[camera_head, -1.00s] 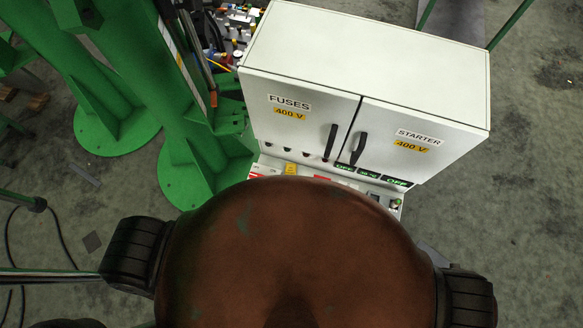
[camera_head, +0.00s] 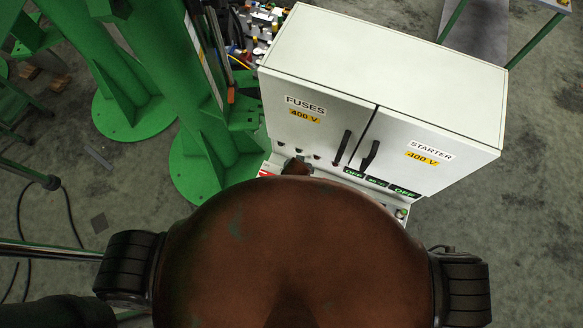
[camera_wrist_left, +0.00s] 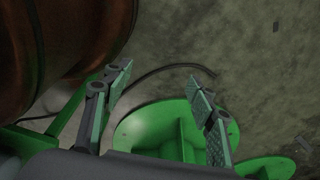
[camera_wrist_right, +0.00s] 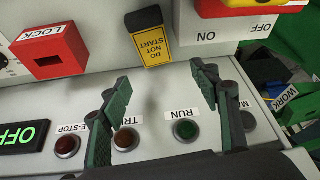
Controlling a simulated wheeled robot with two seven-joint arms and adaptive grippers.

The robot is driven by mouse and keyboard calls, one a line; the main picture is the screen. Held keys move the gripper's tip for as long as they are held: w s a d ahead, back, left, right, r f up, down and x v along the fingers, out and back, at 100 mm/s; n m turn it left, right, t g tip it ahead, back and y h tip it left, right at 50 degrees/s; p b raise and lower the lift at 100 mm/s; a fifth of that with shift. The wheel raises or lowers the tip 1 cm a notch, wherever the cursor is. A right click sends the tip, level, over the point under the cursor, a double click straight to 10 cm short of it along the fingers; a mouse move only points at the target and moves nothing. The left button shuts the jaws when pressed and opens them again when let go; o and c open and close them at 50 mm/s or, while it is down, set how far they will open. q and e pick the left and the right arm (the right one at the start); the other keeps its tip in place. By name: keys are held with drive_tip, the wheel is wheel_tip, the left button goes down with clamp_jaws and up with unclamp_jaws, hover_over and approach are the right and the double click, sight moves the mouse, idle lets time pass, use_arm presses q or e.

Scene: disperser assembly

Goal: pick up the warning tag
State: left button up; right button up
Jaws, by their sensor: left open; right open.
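The warning tag (camera_wrist_right: 154,45) is a yellow plate reading "DO NOT START" with a dark upper end, in the upper middle of the right wrist view. It rests on the light panel. My right gripper (camera_wrist_right: 161,77) is open, with its fingers apart below the tag in that view; nothing is between them. In the head view the tag is hidden, and a brown part of my arm shows at the panel there. My left gripper (camera_wrist_left: 163,78) is open and empty, above the floor and a green base.
A red LOCK block (camera_wrist_right: 48,53) sits left of the tag, and a red-yellow ON/OFF switch (camera_wrist_right: 235,8) to its right. Push buttons, including a green RUN button (camera_wrist_right: 186,130), lie below. The white cabinet (camera_head: 390,75) stands behind; green columns (camera_head: 165,75) stand left.

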drive_tip(key=shift+f, duration=0.1)
drive_tip(key=shift+w+f, duration=0.15)
drive_tip(key=shift+f, duration=0.2)
drive_tip(key=shift+x, duration=0.9)
drive_tip(key=x, duration=0.4)
drive_tip(key=shift+d+f, duration=0.2)
drive_tip(key=shift+f, duration=0.2)
use_arm(q)
drive_tip(key=shift+w, duration=0.45)
drive_tip(key=shift+s, duration=0.1)
drive_tip(key=shift+f, duration=0.1)
use_arm(e)
drive_tip(key=shift+f, duration=0.3)
drive_tip(key=c, duration=1.4)
